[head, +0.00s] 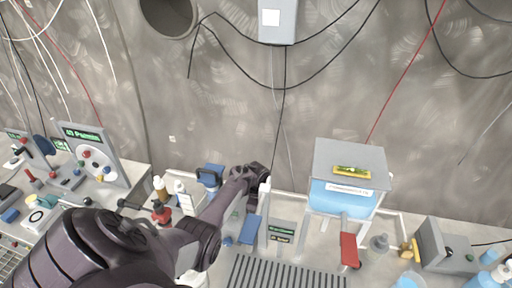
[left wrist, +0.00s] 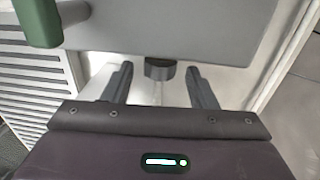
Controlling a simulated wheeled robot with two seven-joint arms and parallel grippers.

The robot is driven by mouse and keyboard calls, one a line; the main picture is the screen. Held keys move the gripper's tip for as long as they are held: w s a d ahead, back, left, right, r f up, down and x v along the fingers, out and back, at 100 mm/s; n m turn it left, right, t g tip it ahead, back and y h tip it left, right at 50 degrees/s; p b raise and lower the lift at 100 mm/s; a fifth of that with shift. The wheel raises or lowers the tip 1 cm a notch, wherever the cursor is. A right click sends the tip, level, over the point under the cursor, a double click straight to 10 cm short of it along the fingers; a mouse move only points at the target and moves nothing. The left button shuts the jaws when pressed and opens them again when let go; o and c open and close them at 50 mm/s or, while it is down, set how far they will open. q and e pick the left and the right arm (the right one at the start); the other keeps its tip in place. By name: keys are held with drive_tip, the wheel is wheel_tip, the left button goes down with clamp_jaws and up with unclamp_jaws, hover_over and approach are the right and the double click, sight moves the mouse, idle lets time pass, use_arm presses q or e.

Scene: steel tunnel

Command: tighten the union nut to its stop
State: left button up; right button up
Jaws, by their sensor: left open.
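In the left wrist view a dark grey round fitting (left wrist: 160,69), which looks like the union nut, sits against the edge of a grey panel (left wrist: 190,25). A pale, clear stem runs from it toward my palm. My left gripper (left wrist: 160,86) is open, with one finger on each side of the fitting and a visible gap on both sides. In the head view my left gripper (head: 258,176) is at the end of my dark arm, near the wall side of the bench. The nut cannot be made out there. My right gripper is out of view.
A green block (left wrist: 42,20) stands close by in the left wrist view. On the bench are a blue tank with a grey lid (head: 350,160), a red lever (head: 349,250), a slotted grate (head: 285,274) and a control panel (head: 92,155). Cables hang along the wall.

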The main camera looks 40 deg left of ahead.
use_arm(q)
drive_tip(key=shift+f, duration=0.35)
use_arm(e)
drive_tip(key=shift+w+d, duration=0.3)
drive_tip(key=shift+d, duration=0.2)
use_arm(q)
drive_tip(key=shift+c, duration=0.2)
drive_tip(key=c, duration=0.9)
drive_tip(key=shift+a+f+b, duration=0.1)
drive_tip(key=shift+f+b, duration=0.1)
drive_tip(key=shift+b, duration=0.3)
drive_tip(key=g+b, duration=0.1)
drive_tip(key=b, duration=0.1)
drive_tip(key=g+h+b, duration=0.1)
drive_tip(key=shift+w+f+b, duration=0.2)
drive_tip(key=shift+b, duration=0.2)
drive_tip(key=shift+r+g+b, duration=0.2)
drive_tip(key=shift+g+b, duration=0.1)
drive_tip(key=shift+b, duration=0.2)
drive_tip(key=shift+r, duration=0.15)
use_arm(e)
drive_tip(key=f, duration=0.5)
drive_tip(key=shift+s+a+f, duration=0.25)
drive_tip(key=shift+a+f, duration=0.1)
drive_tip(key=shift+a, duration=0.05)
use_arm(q)
drive_tip(key=o, duration=0.9)
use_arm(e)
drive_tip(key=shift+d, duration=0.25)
